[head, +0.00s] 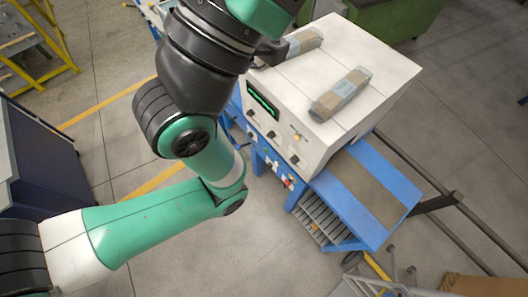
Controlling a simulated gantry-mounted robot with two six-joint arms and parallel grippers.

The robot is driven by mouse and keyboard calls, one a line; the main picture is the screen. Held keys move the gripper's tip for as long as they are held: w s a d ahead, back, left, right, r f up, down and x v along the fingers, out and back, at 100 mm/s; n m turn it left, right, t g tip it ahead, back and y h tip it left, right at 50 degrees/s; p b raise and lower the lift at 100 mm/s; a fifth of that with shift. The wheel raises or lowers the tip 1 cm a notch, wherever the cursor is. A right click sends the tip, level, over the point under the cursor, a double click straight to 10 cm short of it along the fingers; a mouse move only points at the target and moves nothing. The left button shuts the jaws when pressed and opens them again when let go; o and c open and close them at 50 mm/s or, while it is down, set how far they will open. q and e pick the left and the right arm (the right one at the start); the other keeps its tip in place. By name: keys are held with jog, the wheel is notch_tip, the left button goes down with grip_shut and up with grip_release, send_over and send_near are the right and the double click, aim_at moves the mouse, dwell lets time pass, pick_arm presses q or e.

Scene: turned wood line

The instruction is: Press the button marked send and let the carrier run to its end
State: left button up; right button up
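The machine is a white box (340,60) with a green-lit display (263,100) and several dark knobs on its front panel. A small yellowish button (297,137) sits on that panel. Lower down, small controls including a red one (288,183) sit on the blue frame. No lettering is readable, so I cannot tell which control is marked send. No carrier can be made out for certain. One of my arms fills the left and upper middle, and covers part of the machine's left side.
Two wrapped bundles (341,94) lie on the box top. A blue-framed bed with a brown strip (370,189) extends at lower right. Dark rails (455,205) run along the right floor. A cardboard box (480,285) is at bottom right. A dark blue cabinet (40,160) stands left.

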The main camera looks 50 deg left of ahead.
pick_arm(q)
grip_shut()
dwell(1.5)
